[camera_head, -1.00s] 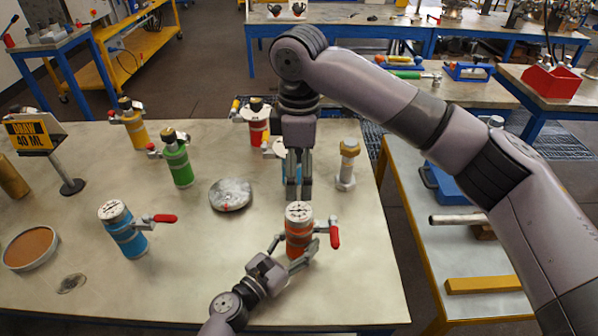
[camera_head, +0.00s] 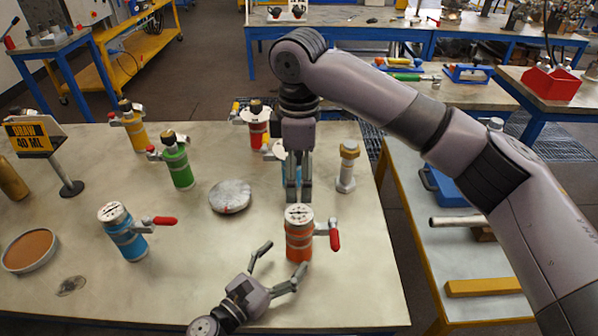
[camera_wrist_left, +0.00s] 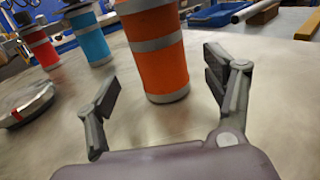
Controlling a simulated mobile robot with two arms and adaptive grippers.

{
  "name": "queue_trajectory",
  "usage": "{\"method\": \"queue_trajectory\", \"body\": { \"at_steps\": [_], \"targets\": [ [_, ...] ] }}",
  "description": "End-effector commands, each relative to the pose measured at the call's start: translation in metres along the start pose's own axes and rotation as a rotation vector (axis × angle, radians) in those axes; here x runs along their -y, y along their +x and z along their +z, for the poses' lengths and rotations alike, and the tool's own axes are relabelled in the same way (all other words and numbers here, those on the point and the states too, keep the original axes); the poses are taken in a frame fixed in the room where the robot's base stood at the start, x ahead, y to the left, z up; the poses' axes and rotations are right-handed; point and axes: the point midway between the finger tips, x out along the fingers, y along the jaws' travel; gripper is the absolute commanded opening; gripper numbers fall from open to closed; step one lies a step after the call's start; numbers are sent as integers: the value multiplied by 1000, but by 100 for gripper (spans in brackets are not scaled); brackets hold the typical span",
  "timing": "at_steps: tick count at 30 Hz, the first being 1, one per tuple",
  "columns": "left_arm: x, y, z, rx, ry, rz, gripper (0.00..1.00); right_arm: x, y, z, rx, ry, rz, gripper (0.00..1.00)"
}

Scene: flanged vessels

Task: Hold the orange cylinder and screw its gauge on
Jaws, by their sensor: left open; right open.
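The orange cylinder (camera_head: 299,244) stands upright near the front of the table. A white round gauge face (camera_head: 299,214) sits at its top, and a red-handled valve (camera_head: 333,234) sticks out to its right. The head view does not show how tightly the gauge is seated. My left gripper (camera_head: 283,260) is open, just in front and left of the cylinder, apart from it. In the left wrist view the cylinder (camera_wrist_left: 162,62) stands beyond and between the open fingers. My right gripper (camera_head: 298,193) points down, open, with its fingertips just above and behind the gauge.
A blue cylinder (camera_head: 128,240) with a red-handled valve stands left. Green (camera_head: 179,167), yellow (camera_head: 137,132) and red (camera_head: 258,134) cylinders stand farther back. A grey disc (camera_head: 230,197) and a brass-topped post (camera_head: 347,168) flank the right gripper.

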Motion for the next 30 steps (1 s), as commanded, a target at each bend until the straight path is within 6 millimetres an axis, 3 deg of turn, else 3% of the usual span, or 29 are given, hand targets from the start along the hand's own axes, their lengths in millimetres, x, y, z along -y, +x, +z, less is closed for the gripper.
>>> {"method": "queue_trajectory", "body": {
  "at_steps": [3,10,30],
  "targets": [
    [0,-27,-1,-3,-1,0,76,0,0,0,0,0,0,76],
    [0,-57,0,-1,0,-1,76,0,0,0,0,0,0,76],
    [0,-63,0,0,1,-1,76,0,0,0,0,0,0,76]
  ]
}}
